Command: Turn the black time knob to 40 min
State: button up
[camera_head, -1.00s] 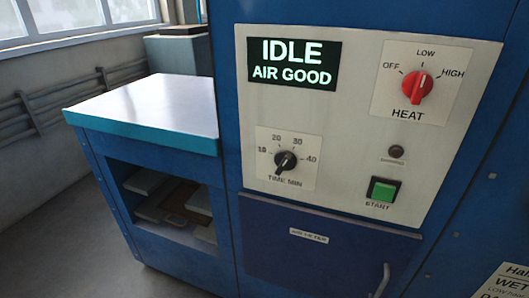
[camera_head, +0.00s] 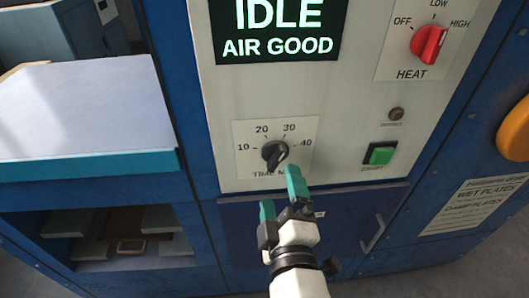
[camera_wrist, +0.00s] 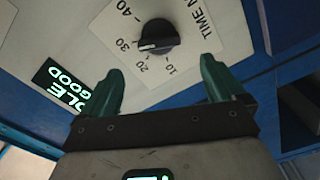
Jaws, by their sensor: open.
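The black time knob (camera_head: 275,153) sits on a white dial plate with marks 10, 20, 30 and 40, on the lower part of the control panel. Its bar is slanted, and its pale line seems to point near 30; I cannot tell exactly. In the wrist view the knob (camera_wrist: 158,38) is ahead of the gap between the fingers, near the 30 and 20 marks. My gripper (camera_head: 281,195) is open and empty, with green fingertips just below and in front of the knob. It does not appear to touch it. The fingers (camera_wrist: 160,76) also show in the wrist view.
The display (camera_head: 278,28) reads IDLE, AIR GOOD. A red heat knob (camera_head: 428,44) and a green start button (camera_head: 380,153) are to the right. A white-topped counter (camera_head: 85,110) stands at left. A drawer handle (camera_head: 375,232) sticks out below the panel.

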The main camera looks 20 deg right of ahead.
aim_at(274, 162)
jog(key=p+x, duration=0.1)
jog(key=x, duration=0.8)
jog(key=shift+w+d+p, duration=0.1)
jog(key=shift+w+p, duration=0.1)
jog(key=shift+p, duration=0.2)
jog(key=shift+c, duration=0.4)
jog(key=shift+f, duration=0.1)
jog(key=c, duration=0.9)
